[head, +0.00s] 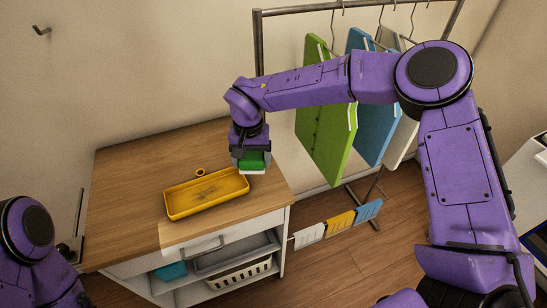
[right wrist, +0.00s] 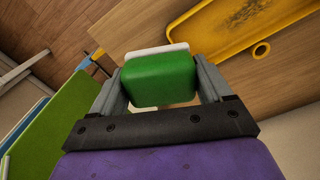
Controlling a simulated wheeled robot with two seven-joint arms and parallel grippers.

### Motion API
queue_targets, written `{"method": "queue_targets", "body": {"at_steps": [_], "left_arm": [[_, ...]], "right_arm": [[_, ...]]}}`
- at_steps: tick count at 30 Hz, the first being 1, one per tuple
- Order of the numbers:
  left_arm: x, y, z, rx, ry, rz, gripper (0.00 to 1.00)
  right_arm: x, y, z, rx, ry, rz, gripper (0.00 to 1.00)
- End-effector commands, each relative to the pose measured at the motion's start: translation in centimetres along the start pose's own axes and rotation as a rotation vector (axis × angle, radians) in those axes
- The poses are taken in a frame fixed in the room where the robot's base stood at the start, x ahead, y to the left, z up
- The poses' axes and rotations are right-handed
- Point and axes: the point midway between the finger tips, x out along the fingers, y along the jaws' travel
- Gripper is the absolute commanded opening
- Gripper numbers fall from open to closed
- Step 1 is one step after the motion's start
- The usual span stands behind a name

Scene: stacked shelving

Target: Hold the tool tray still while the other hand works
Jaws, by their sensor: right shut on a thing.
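The yellow tool tray (head: 207,204) lies flat on the wooden top of the cabinet; part of it shows in the right wrist view (right wrist: 215,42). It looks empty, with a dark patch on its floor. A small yellow ring (head: 200,172) is beside its back edge. My right gripper (head: 251,162) is shut on a green block with a white edge (right wrist: 160,80), near the tray's right end.
The wooden cabinet top (head: 125,180) has free room left of the tray. Below are a drawer (head: 205,240) and shelves with a white basket (head: 240,273). A rack at the right holds hanging green (head: 322,120) and blue (head: 372,120) panels close to my right arm.

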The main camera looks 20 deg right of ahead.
Motion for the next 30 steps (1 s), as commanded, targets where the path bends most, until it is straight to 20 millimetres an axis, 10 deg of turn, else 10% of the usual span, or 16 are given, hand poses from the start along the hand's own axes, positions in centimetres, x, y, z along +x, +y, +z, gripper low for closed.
{"method": "queue_targets", "body": {"at_steps": [6, 10, 30], "left_arm": [[0.0, 0.0, 0.0, 0.0, 0.0, 0.0, 0.0], [0.0, 0.0, 0.0, 0.0, 0.0, 0.0, 0.0], [0.0, 0.0, 0.0, 0.0, 0.0, 0.0, 0.0]], "right_arm": [[1.6, -9.8, 0.9, 0.29, -0.002, 0.003, 0.54], [2.0, -12.9, 2.0, 0.386, -0.002, 0.0, 0.54], [6.6, -13.8, 2.3, 0.416, 0.0, 0.0, 0.54]]}}
